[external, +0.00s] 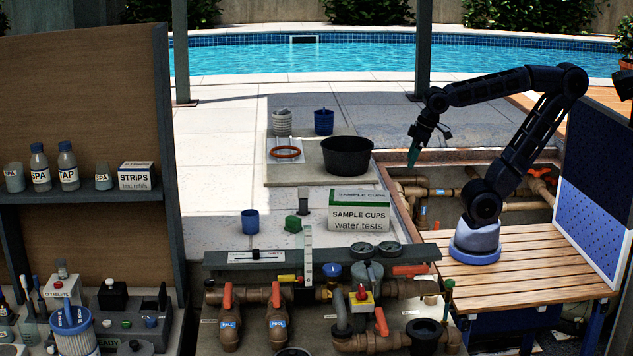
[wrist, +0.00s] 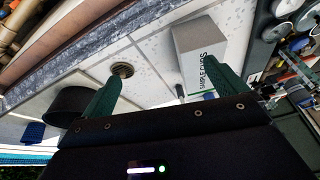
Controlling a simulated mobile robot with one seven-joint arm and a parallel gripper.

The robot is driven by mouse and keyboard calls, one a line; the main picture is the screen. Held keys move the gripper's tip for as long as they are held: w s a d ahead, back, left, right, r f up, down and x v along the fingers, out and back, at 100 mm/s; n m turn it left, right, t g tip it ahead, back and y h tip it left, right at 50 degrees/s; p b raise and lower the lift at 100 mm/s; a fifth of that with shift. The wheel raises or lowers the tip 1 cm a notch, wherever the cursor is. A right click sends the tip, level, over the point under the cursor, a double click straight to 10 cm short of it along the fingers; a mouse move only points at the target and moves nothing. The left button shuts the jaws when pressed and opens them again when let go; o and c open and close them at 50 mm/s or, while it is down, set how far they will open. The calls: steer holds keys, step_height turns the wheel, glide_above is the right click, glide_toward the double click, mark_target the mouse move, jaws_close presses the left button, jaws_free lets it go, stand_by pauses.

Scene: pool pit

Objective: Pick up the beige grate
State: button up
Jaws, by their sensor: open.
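My gripper (external: 412,158) hangs at the left end of my arm, above the pit's edge and right of the black tub, in the external view. In the wrist view its two green fingers (wrist: 160,85) are spread wide with nothing between their tips. A small round, ringed, brownish piece (wrist: 122,69) lies on the pale paving near the left finger in the wrist view. It looks like a grate, but its beige colour is not clear there. I cannot pick it out in the external view; the sample cups box may hide it.
The black tub (external: 347,158) and the sample cups box (external: 358,213) stand on the deck. An orange ring (external: 286,152) lies on a pale tray. A blue cup (external: 250,222) and a green block (external: 292,223) stand left of the box. Pipes run in the pit.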

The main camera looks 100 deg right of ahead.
steer(key=w+d+f+m+g, duration=0.1)
steer(key=w+d+f+m, duration=0.3)
steer(key=d+m, duration=0.2)
steer(key=w+d+f+m+g, duration=0.1)
steer(key=w+d+f+m, duration=0.4)
steer(key=w+d+f+m+g+h, duration=0.1)
steer(key=w+d+f+m+g, duration=0.1)
steer(key=w+d+f+m, duration=0.2)
steer(key=shift+w+d+f+m, duration=0.1)
steer(key=shift+w+d+m, duration=0.3)
steer(key=shift+d+m, duration=0.25)
steer(key=shift+w+d+f+m, duration=0.1)
steer(key=shift+w+d+m, duration=0.25)
steer(key=shift+d+m, duration=0.3)
steer(key=shift+w+d+f, duration=0.1)
steer(key=shift+f, duration=2.75)
steer(key=c, duration=1.1)
